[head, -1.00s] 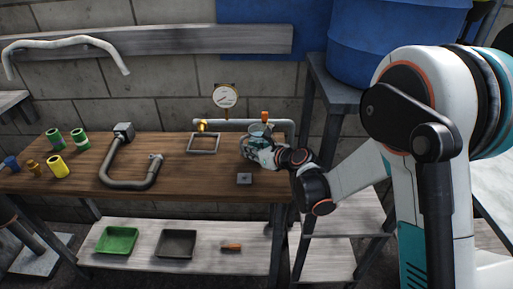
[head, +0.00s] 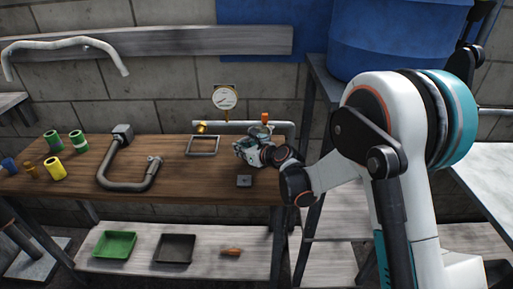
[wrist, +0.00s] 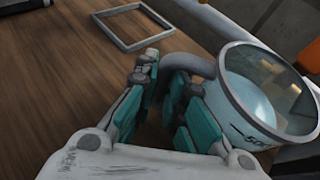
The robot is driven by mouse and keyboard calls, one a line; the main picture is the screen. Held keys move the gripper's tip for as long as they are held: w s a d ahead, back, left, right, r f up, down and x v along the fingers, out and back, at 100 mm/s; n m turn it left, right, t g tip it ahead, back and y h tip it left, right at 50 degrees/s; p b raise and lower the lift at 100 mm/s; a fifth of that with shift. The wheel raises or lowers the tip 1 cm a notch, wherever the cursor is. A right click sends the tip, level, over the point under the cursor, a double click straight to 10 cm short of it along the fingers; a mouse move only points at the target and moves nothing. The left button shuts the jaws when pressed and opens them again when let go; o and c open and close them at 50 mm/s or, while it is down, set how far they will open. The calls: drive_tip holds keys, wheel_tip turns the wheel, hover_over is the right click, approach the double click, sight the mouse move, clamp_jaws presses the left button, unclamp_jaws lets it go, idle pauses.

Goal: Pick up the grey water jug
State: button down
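The grey water jug (wrist: 270,95) is at the right of the wrist view, with a grey rim, pale wall and dark markings. Its curved grey handle (wrist: 195,63) reaches left toward my fingers. In the head view the jug (head: 261,130) stands near the right end of the workbench, partly hidden behind my gripper (head: 246,149). In the wrist view my gripper (wrist: 164,88) has its two teal fingers apart, with part of the handle in or just beyond the gap. Contact with the handle cannot be told.
A square grey frame (wrist: 132,27) lies left of the jug on the wooden bench (head: 195,172). A pipe with a gauge (head: 226,98) runs behind. A small grey block (head: 244,181) sits near the front edge.

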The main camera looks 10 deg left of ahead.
drive_tip(key=shift+r, duration=0.2)
idle(0.3)
wheel_tip(320, 180, up, 19)
drive_tip(key=p, duration=0.6)
drive_tip(key=shift+r+p, duration=0.15)
drive_tip(key=shift+p, duration=0.15)
idle(0.5)
drive_tip(key=c, duration=2.3)
unclamp_jaws()
drive_tip(key=shift+r, duration=0.15)
clamp_jaws()
